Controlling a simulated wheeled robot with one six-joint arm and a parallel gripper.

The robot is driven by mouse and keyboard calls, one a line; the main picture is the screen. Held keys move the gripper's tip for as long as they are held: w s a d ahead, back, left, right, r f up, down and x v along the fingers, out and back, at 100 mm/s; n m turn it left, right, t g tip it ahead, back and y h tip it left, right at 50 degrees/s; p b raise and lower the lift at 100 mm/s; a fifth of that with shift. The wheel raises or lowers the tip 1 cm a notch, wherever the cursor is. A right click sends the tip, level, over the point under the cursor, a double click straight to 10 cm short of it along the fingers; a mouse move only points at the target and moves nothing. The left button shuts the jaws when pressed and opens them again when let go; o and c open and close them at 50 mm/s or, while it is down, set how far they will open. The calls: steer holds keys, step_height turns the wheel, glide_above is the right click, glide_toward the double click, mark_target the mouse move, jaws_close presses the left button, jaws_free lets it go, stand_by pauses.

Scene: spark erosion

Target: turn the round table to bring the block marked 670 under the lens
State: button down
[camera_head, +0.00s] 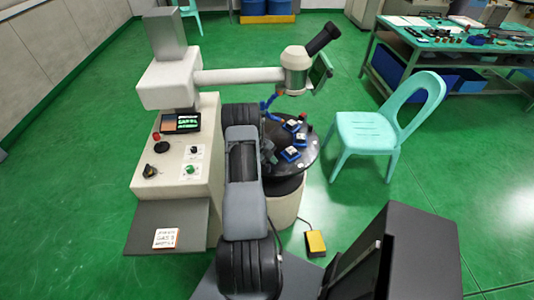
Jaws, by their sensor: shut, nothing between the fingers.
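The round table (312,152) is a dark disc on a pale round base, right of the machine. Several small blue blocks with pale tops stand on it, one at the near side (290,154) and one farther back (291,125). Their markings are too small to read, so I cannot tell which is 670. The lens (296,78) is a white microscope head with a dark eyepiece, above the table's far part. My gripper (269,154) is shut and empty over the table's left part, close to the near block. My arm hides the table's left side.
The white machine (175,150) with knobs and a screen stands at left, a card (165,238) on its shelf. A turquoise chair (375,130) stands close at right. A yellow pedal (315,243) lies on the green floor. A cluttered workbench (440,38) is at back right.

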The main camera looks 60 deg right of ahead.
mark_target(288, 163)
steer(key=s+d+f, duration=0.1)
steer(key=s+d+p, duration=0.1)
steer(key=d, duration=0.1)
steer(key=shift+s+f, duration=0.35)
steer(key=shift+s+d, duration=0.3)
steer(key=shift+d, duration=0.25)
steer(key=shift+s, duration=0.1)
